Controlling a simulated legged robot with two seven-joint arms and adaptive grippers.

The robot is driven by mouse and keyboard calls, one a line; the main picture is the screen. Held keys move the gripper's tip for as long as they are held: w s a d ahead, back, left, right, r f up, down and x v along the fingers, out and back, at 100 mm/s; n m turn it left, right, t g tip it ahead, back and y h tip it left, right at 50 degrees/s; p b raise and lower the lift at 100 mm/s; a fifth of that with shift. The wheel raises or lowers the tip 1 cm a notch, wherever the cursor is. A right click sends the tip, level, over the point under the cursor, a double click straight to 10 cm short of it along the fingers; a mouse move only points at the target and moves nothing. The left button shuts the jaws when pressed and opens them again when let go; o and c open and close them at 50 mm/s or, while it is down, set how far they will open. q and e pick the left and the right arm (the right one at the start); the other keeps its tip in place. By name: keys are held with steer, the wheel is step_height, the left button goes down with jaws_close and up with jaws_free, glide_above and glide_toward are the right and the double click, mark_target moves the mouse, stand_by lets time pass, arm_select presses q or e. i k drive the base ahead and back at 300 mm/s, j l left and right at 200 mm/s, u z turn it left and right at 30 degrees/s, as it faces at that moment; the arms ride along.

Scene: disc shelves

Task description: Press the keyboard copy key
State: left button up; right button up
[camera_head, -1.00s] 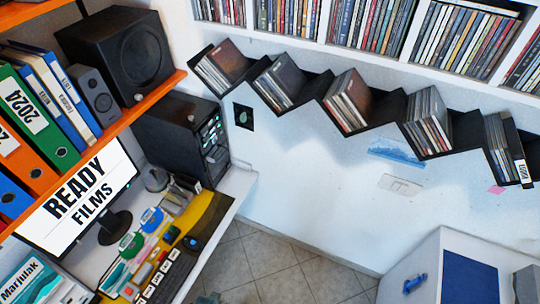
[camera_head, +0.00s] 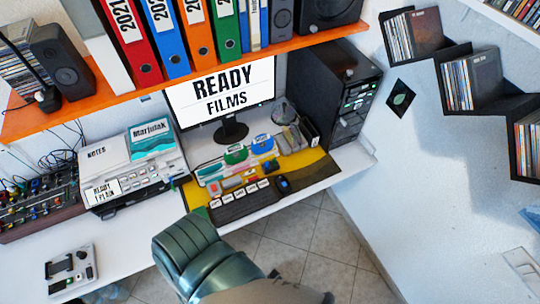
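A dark keyboard (camera_head: 238,208) lies at the front of the yellow mat (camera_head: 318,160) on the white desk. Several white labelled keys run along its upper edge; the labels are too small to read, so I cannot tell which is the copy key. A ridged green-grey part of my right arm, probably the gripper (camera_head: 188,250), shows at the bottom centre, lower left of the keyboard in the picture. It appears apart from the keys. I cannot make out its fingertips or whether it is open. My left gripper does not show clearly in this view.
A monitor (camera_head: 225,92) reading "READY FILMS" stands behind the keyboard. A printer (camera_head: 133,178) is at left, a black computer tower (camera_head: 335,100) at right. An orange shelf (camera_head: 200,68) with binders overhangs the desk. Floor tiles show in front.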

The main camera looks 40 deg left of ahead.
mark_target(216, 204)
steer(key=j+u, duration=0.15)
steer(key=u, duration=1.6)
